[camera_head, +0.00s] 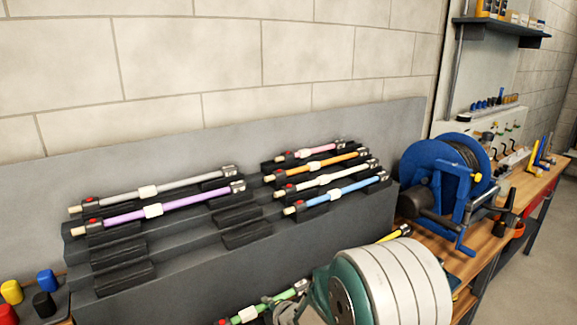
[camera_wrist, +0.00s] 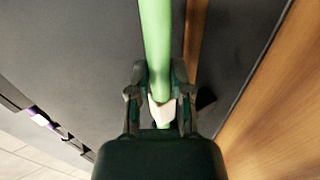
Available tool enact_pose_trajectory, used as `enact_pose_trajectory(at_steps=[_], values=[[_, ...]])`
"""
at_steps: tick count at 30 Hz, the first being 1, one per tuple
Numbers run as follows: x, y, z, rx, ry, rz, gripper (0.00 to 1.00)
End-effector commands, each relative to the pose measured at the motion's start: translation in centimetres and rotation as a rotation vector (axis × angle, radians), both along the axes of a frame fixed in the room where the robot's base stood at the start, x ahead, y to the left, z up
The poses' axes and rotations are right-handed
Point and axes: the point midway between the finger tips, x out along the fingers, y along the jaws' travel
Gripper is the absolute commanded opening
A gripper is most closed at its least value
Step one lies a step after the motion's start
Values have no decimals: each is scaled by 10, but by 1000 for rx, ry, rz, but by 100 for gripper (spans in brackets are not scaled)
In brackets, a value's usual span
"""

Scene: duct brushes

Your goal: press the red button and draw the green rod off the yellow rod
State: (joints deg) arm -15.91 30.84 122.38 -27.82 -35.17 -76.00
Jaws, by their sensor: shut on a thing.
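The green rod (camera_head: 278,303) lies low in the head view, in front of the black rack, with a white collar (camera_head: 247,314) on it. A small red button (camera_head: 222,322) shows at its left end, at the picture's bottom edge. A short yellow rod piece (camera_head: 393,234) with a dark end shows beyond my arm. My arm hides the stretch between green and yellow, so I cannot tell whether they are joined. In the wrist view my gripper (camera_wrist: 160,82) is shut on the green rod (camera_wrist: 155,35), its fingers on both sides, with the white collar (camera_wrist: 162,112) between them.
The stepped black rack (camera_head: 190,262) holds several other rods, including a purple one (camera_head: 180,207) and a blue one (camera_head: 345,194). A blue reel (camera_head: 447,175) stands on the wooden bench (camera_head: 535,190) to the right. Coloured caps (camera_head: 45,281) stand at lower left.

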Motion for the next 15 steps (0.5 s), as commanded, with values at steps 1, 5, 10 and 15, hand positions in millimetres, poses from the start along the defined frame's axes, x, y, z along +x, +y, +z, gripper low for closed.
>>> enact_pose_trajectory(at_steps=[1,5,10,15], values=[[0,1,5,1,-3,1,0],[-1,2,14,1,-3,1,0],[-2,4,26,2,-4,1,0],[-3,6,37,1,-4,2,0]])
